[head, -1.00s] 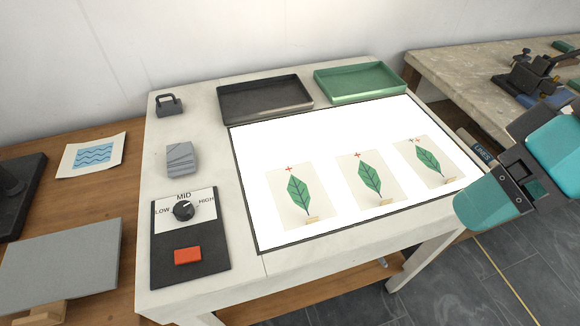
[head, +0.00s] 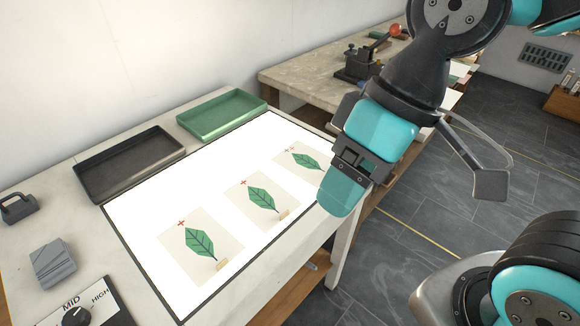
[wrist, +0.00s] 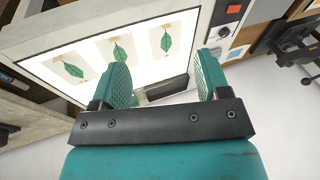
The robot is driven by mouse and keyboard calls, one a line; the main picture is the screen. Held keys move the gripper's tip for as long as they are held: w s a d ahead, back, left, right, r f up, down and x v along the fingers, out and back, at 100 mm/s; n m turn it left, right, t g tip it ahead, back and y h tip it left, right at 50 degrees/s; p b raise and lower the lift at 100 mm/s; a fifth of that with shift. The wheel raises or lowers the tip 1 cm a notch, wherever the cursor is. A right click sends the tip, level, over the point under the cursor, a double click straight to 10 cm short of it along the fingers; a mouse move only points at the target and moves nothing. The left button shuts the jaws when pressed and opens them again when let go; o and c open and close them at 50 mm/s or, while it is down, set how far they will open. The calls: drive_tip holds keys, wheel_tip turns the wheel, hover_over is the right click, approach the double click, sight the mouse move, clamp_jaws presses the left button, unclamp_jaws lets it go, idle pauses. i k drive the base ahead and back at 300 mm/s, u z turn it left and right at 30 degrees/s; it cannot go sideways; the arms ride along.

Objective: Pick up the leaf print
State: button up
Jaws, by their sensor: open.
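Three similar leaf prints lie on a bright white light table (head: 140,240); each is a cream sheet with a green leaf and a red cross mark. In the head view they are the near-left leaf print (head: 226,262), the middle leaf print (head: 280,213) and the far-right leaf print (head: 312,173), partly covered by my gripper (head: 343,190). All three also show in the wrist view, in a row beyond the left finger. In the wrist view my gripper (wrist: 160,88) is open, with nothing between its fingers.
A black tray (head: 92,186) and a green tray (head: 196,122) stand along the back of the table. A grey block (head: 52,264), a weight with a handle (head: 18,211) and a dial panel (head: 100,310) are at the left. A stone-topped bench (head: 300,80) stands behind.

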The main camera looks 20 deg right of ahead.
sight(309, 164)
drive_tip(key=z, duration=0.3)
drive_tip(key=i, duration=0.5)
drive_tip(key=z, duration=0.45)
